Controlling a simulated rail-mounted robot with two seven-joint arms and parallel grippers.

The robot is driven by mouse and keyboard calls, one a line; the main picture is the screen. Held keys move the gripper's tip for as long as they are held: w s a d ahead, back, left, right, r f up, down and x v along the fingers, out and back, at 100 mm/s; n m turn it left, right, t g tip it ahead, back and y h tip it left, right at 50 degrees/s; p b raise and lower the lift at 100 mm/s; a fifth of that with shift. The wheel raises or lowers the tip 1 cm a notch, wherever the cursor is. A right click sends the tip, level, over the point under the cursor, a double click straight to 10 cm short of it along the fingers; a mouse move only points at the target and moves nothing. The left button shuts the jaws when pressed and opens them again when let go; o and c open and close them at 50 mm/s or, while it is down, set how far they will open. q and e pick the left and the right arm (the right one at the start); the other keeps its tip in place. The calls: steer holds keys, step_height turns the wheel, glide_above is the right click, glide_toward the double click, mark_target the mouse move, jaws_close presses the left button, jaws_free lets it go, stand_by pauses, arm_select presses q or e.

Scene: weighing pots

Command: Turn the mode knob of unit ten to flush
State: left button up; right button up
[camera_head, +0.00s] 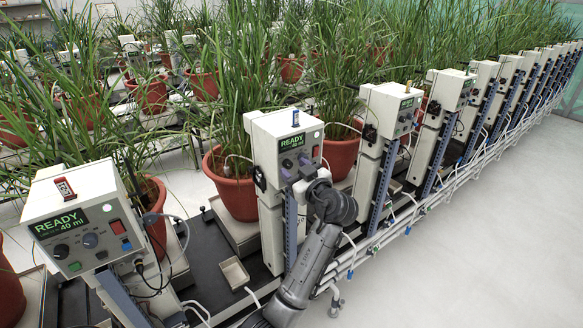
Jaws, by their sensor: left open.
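A white control unit (277,138) stands in the middle, with a lit green READY display (292,142) and dark knobs (287,164) on its front. No unit number is legible, so I cannot tell which unit is ten. My left gripper (304,181) is open at the lower part of this unit's front panel, just below the knobs. It hides part of the panel, and I cannot tell whether it touches a knob. The knob markings are too small to read. My right gripper is out of view.
Another READY unit (83,224) stands at the near left. More units (391,107) recede to the right. Potted grasses in red pots (232,184) stand behind. A small tray (234,273) lies left of my arm. White pipes (423,205) edge the row; the floor (480,255) at right is clear.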

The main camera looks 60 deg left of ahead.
arm_select(q)
steer(key=shift+a, duration=1.05)
steer(key=c, duration=0.9)
